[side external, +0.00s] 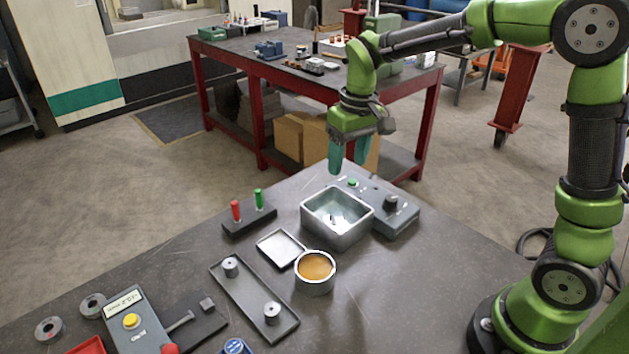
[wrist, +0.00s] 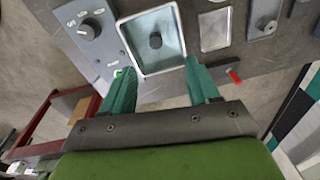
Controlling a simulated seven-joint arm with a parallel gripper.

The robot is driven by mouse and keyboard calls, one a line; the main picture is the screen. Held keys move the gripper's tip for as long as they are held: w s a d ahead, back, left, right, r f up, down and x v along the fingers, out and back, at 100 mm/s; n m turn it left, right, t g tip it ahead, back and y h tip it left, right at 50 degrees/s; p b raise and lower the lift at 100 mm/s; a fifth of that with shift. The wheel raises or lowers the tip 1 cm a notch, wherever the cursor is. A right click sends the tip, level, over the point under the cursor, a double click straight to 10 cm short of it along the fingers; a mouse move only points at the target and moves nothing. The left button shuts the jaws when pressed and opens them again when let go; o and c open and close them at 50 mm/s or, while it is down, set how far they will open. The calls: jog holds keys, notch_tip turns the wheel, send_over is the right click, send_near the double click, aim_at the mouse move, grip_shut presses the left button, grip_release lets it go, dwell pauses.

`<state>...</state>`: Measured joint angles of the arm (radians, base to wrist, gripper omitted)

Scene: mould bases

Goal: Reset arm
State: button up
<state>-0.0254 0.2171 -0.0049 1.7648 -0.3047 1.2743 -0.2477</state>
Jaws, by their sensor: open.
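My gripper (side external: 348,158) hangs above the far edge of the grey table, pointing down, behind the square metal basin. Its two teal fingers are apart with nothing between them. They show in the wrist view too, where the gripper (wrist: 160,92) is open below the basin (wrist: 153,74). The square metal basin (side external: 345,234) holds clear liquid, with a small dark object at its bottom. My arm is raised, reaching left from its base at the right.
A control box (side external: 400,222) adjoins the basin. A round cup of amber material (side external: 315,288), small tray (side external: 281,247), long tray with two pegs (side external: 250,315), and block with red and green pegs (side external: 262,218) stand nearby. A red-framed bench (side external: 262,110) is behind.

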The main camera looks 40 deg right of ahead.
jog(key=s+r+m+t, duration=0.1)
jog(key=s+r+t, duration=0.2)
jog(key=s, duration=0.5)
jog(key=s+a+r+m+t+y, duration=0.1)
jog(key=s+r+t, duration=0.2)
jog(key=s, duration=0.5)
jog(key=shift+s+a+m+y, duration=0.3)
jog(key=shift+s+m, duration=0.1)
